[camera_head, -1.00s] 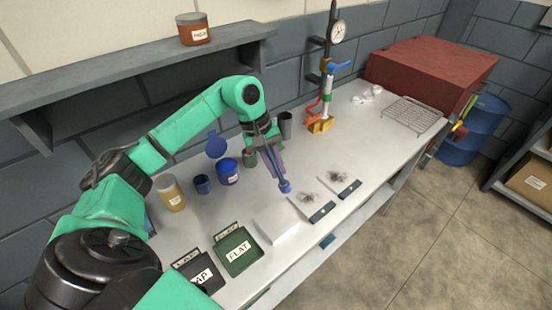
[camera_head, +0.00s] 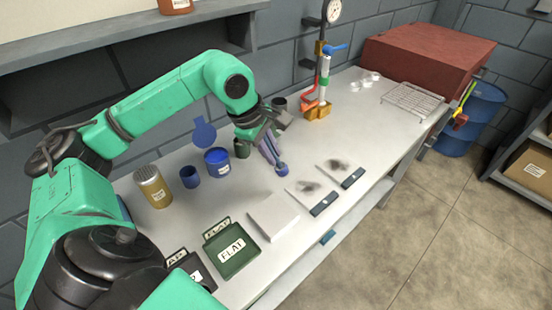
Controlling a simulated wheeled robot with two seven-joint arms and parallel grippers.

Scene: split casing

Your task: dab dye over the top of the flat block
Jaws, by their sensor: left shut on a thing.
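A flat white block (camera_head: 273,216) lies near the front edge of the table, right of the green tray marked FLAT (camera_head: 232,252). My left gripper (camera_head: 267,142) is shut on a slim purple-grey dabber with a round blue tip (camera_head: 281,169). The tip is behind the block, apart from it. The block's top looks plain white, with no dye visible. A blue pot with a pale label (camera_head: 217,162) stands left of the gripper, a blue round lid or paddle shape (camera_head: 205,133) behind it. My right gripper is out of view.
Two white cards with dark smudges (camera_head: 306,190) (camera_head: 340,167) lie right of the block. A gauge press (camera_head: 323,85), wire rack (camera_head: 413,100) and red box (camera_head: 430,58) are at the back.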

